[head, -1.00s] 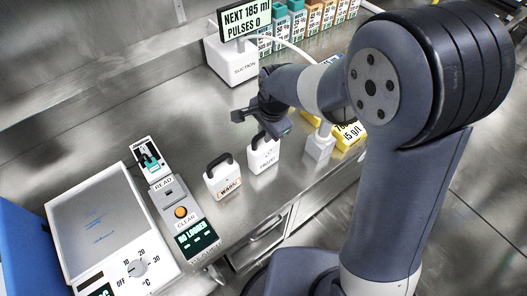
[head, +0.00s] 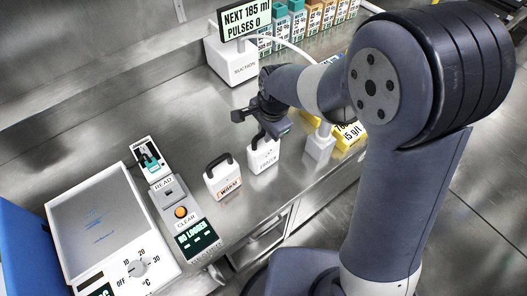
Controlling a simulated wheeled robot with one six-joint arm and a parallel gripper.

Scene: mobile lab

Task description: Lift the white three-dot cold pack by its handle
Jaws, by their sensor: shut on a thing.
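The white cold pack (head: 264,157) with a dark handle stands upright in the middle of the steel bench. Small dark marks and a printed word show on its front, too small to read surely. My gripper (head: 262,124) is directly above it, pointing down, shut on the top of its dark handle; the fingertips are partly hidden. I cannot tell whether there is a gap under the pack. A second white pack with a dark handle and an orange-edged "WARM" label (head: 225,181) stands apart to its left.
The suction unit (head: 231,66) stands at the back. The logger reader (head: 178,207) and hotplate (head: 108,230) are at left. The bench's front edge lies near the packs.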

